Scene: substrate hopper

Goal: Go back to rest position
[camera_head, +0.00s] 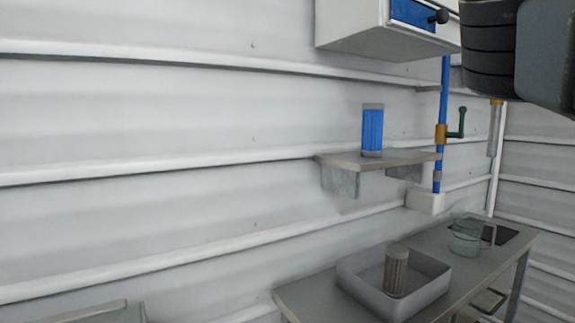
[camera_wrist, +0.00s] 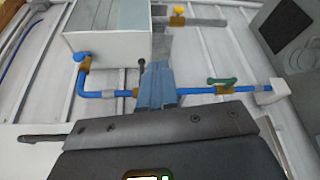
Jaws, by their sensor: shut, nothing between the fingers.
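My gripper (camera_wrist: 158,70) shows in the wrist view, its two blue-grey fingers together and empty. In that picture it overlaps the blue pipe (camera_wrist: 196,91) and lies just below the white box (camera_wrist: 105,32); I cannot tell the distance, and no contact is clear. In the head view a dark part of my arm fills the top right corner, and the fingers are out of sight.
A blue cartridge (camera_head: 372,130) stands on a wall shelf (camera_head: 340,160). A grey tray (camera_head: 368,292) holding a grey cartridge (camera_head: 396,270) and a glass jug (camera_head: 466,238) stand on the table (camera_head: 300,297). A green-handled valve (camera_head: 455,128) sits on the pipe.

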